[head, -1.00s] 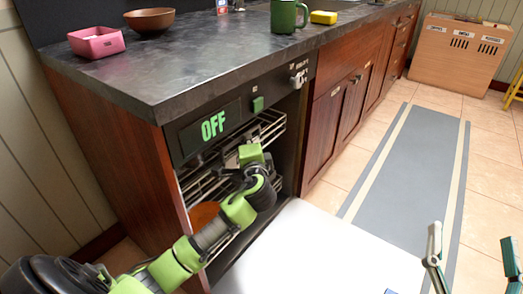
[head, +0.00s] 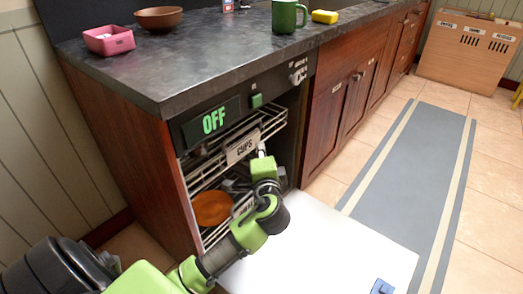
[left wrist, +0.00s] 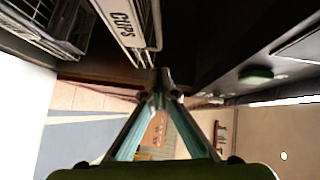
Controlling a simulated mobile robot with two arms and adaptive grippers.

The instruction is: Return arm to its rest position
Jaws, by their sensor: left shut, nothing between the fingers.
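My left arm comes in from the bottom left of the head view. Its left gripper (head: 262,148) is beside the front of the upper dishwasher rack, near the white label reading CUPS (head: 242,146). In the left wrist view the two fingers of the left gripper (left wrist: 160,78) meet at their tips. They are shut with nothing between them, and the CUPS label (left wrist: 124,20) is just above. My right gripper is out of view.
The dishwasher door (head: 320,245) lies open, with a blue item (head: 382,287) on it. The lower rack holds an orange plate (head: 212,208). Above are an OFF display (head: 213,122) and the dark countertop (head: 190,65). A grey floor mat (head: 415,170) lies clear at the right.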

